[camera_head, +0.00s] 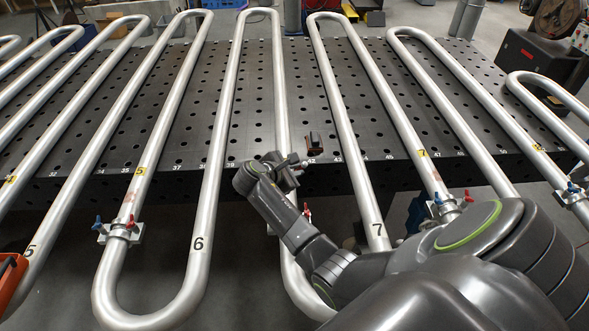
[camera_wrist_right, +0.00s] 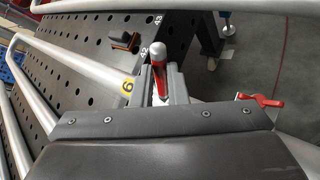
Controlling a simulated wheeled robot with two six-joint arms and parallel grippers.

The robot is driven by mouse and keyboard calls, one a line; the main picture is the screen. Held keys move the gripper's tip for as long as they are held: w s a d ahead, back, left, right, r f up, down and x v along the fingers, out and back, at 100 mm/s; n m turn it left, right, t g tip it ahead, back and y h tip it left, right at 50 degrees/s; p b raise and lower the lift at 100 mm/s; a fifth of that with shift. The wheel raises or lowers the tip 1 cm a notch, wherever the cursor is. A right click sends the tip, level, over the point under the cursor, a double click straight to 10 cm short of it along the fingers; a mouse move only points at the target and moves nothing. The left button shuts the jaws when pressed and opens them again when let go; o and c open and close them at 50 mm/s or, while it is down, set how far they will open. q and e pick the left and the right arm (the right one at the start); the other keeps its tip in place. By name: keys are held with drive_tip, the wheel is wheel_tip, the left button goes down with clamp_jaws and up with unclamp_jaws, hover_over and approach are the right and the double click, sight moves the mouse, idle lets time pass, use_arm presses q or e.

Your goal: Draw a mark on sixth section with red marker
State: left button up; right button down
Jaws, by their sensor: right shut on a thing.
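My right gripper (camera_head: 290,165) is at the sixth coil section, beside its right-hand pipe (camera_head: 281,90), near the table's front edge. In the right wrist view, its two grey fingers (camera_wrist_right: 160,88) are shut on a red marker (camera_wrist_right: 157,72) with a pale upper end. The marker stands between the fingers, close to the pipe (camera_wrist_right: 80,62) with the yellow 6 label (camera_wrist_right: 127,86). I cannot tell whether the marker touches the pipe. A black 6 (camera_head: 197,243) is on the left pipe of this section. No red mark shows on the visible pipe. My left gripper is not in view.
The perforated dark table (camera_head: 250,130) lies under the serpentine pipes. A small dark and orange block (camera_head: 314,143) sits on its front edge. Valves with red and blue handles (camera_head: 118,230) jut from some pipes. An orange object (camera_head: 10,280) is at the left edge.

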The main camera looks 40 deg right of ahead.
drive_tip(key=shift+f, duration=0.2)
drive_tip(key=shift+w+a, duration=0.15)
drive_tip(key=shift+a, duration=0.2)
idle(0.6)
drive_tip(key=shift+p, duration=0.3)
drive_tip(key=shift+r+p, duration=1.55)
drive_tip(key=shift+r, duration=1.4)
